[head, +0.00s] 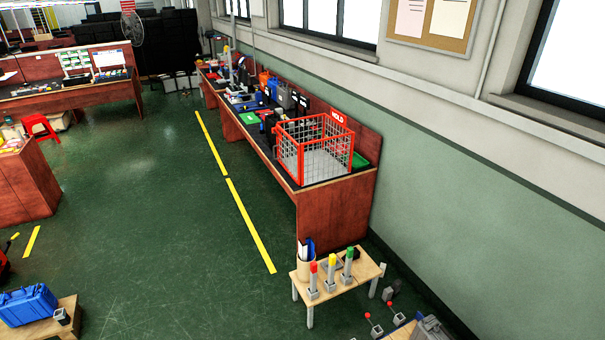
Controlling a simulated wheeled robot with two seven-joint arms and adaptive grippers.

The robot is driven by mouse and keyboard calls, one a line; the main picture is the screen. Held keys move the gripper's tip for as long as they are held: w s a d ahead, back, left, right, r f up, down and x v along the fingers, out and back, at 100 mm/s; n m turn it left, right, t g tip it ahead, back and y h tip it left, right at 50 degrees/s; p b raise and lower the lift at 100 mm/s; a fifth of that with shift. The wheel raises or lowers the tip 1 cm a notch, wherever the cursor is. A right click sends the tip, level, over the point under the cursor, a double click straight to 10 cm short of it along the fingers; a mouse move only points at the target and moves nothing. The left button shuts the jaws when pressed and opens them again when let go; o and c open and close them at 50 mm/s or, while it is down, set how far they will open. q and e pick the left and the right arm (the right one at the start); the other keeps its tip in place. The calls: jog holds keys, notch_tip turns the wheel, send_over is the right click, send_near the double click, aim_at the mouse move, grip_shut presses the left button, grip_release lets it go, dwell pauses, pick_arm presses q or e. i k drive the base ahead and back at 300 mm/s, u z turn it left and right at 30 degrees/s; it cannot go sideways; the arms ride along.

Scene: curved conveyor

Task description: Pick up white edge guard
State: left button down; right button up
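I cannot make out a white edge guard for certain in the head view. A small light wooden table (367,273) stands at the bottom centre. Neither of my grippers is in view.
A long reddish-brown bench (337,207) with a red wire cage (316,150) runs along the right wall. A blue case (28,305) lies on a low wooden table at lower left. Grey parts (432,329) sit at the bottom right. The green floor (150,230) between is clear.

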aim_at(302, 248)
jog(key=u, duration=0.15)
jog(key=i, duration=1.75)
jog(key=u, duration=0.3)
